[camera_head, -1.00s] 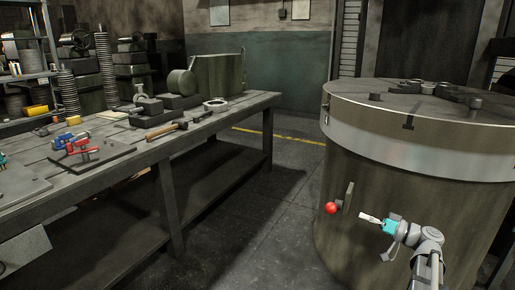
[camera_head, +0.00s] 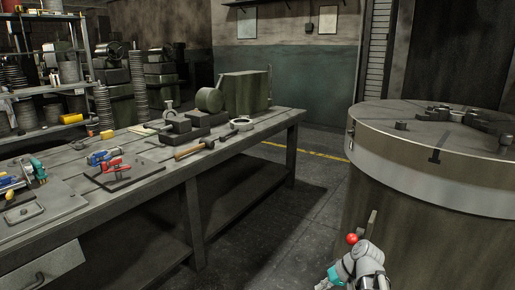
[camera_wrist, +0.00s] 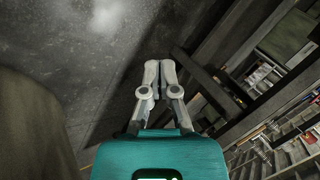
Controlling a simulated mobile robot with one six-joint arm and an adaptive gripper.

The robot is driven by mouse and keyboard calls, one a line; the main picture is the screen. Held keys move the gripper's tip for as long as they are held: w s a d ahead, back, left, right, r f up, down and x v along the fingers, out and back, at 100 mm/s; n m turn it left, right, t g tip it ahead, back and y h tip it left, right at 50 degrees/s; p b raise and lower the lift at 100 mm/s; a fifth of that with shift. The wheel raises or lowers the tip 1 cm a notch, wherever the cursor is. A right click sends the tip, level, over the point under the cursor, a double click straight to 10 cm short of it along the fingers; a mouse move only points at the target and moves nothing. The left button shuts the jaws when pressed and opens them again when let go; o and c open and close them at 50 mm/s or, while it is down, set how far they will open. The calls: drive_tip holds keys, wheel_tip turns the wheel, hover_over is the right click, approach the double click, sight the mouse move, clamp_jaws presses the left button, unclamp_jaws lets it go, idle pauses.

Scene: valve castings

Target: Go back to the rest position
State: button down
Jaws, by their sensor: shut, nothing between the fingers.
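My gripper (camera_head: 325,283) is low in the head view, at the bottom edge, left of the large drum-shaped machine. Its tip is partly cut off there. In the wrist view my gripper (camera_wrist: 160,66) shows its two grey fingers together at the tips, with nothing between them. Its teal body fills the bottom of that view. A red ball knob (camera_head: 352,238) on a short lever (camera_head: 371,224) sits just above my wrist, at the side of the drum machine. My gripper is apart from the knob.
The drum machine (camera_head: 425,172) stands on the right. A long workbench (camera_head: 150,205) on the left holds valves, a hammer (camera_head: 195,150) and castings. Bare floor (camera_head: 285,225) lies between them. Shelves (camera_head: 40,75) stand behind the bench.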

drive_tip(key=s+a+m+g+h+p, duration=0.1)
drive_tip(key=s+a+g+h+p, duration=0.15)
drive_tip(key=s+h+p, duration=0.35)
wheel_tip(320, 180, up, 39)
drive_tip(key=h+p, duration=0.1)
drive_tip(key=p, duration=3.4)
drive_tip(key=shift+w+a+f+t, duration=0.15)
drive_tip(key=shift+w+t, duration=0.2)
drive_tip(key=shift+w, duration=0.1)
